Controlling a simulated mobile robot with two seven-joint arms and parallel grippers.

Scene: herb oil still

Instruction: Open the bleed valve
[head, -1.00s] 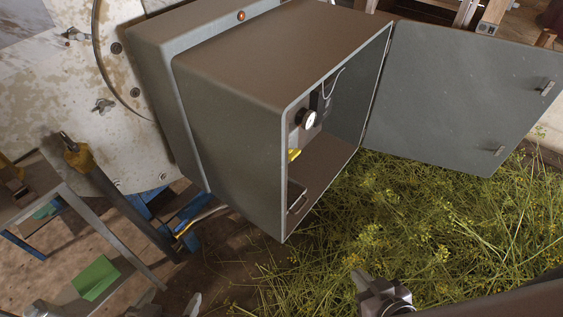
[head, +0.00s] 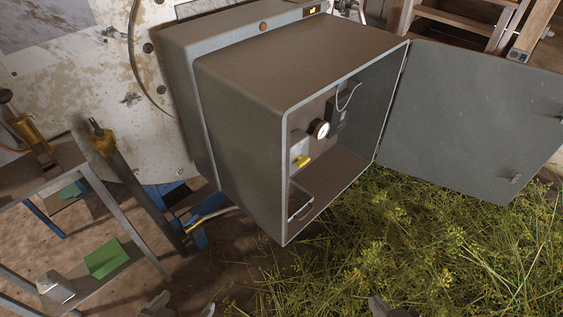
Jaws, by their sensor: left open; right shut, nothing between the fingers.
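A grey cabinet (head: 240,140) stands open in the head view, facing right. Inside, on its back wall, is a small yellow handle (head: 303,161) on a pale block, which looks like the bleed valve; I cannot tell its exact setting. A round white-faced gauge (head: 320,129) sits above and right of it. My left gripper (head: 182,308) is at the bottom edge, fingertips apart and empty, below and left of the cabinet. My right gripper (head: 380,307) shows only its tip at the bottom edge, shut and empty, in front of the herbs. Neither touches the cabinet.
The cabinet door (head: 470,120) is swung wide open to the right. Cut green herbs (head: 420,250) cover the lower right. The cabinet's front lip (head: 290,225) borders the opening.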

